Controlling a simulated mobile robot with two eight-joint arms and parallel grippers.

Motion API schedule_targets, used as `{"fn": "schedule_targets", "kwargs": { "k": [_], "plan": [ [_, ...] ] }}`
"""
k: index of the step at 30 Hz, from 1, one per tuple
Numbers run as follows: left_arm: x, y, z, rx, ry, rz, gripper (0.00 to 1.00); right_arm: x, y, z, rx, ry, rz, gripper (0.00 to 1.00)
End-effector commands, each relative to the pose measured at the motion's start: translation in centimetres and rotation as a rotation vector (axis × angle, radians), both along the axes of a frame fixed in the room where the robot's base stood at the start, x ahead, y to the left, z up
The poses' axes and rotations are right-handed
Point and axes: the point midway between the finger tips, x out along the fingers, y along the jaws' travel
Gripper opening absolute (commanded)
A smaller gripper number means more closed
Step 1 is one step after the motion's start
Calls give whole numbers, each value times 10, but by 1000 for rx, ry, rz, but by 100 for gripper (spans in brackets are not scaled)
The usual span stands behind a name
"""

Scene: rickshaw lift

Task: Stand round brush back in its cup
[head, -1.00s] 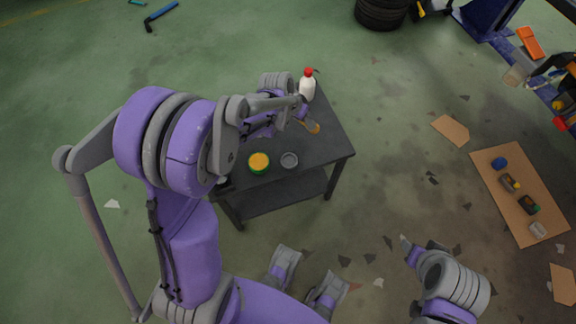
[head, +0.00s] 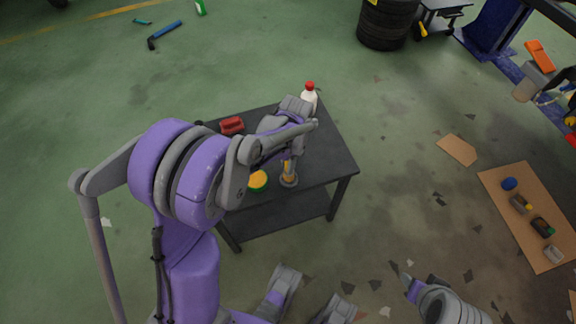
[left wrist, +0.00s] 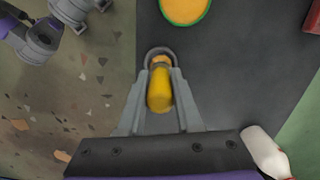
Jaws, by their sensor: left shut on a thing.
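My left gripper (head: 291,157) is shut on the round brush (head: 288,167), which has a yellow-orange handle. In the left wrist view the brush (left wrist: 160,90) sits between the two fingers (left wrist: 160,100).
The table's right part is clear.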

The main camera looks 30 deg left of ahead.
Motion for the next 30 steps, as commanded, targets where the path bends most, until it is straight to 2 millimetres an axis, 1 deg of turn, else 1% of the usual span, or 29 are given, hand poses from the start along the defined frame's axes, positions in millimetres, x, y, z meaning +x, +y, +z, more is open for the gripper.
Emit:
{"fn": "schedule_targets", "kwargs": {
  "k": [1,3,12,13,17,18,26,30],
  "plan": [
    [0,0,-10,0,0,0,0,0,0,-4,0,1,0,50],
    [0,0,-15,0,0,0,0,0,0,-5,0,2,0,50],
    [0,0,-17,0,0,0,0,0,0,-6,0,2,0,50],
    [0,0,-16,0,0,0,39,0,0,-5,0,2,0,50],
    [0,0,-16,0,-1,1,62,0,0,-5,0,2,0,50],
    [0,0,-16,0,-1,1,64,0,0,-5,0,2,0,50],
    [0,0,-15,0,-1,1,64,0,0,-4,0,1,0,50],
    [1,-1,-3,-1,-1,0,64,0,0,0,0,0,0,50]
  ]
}}
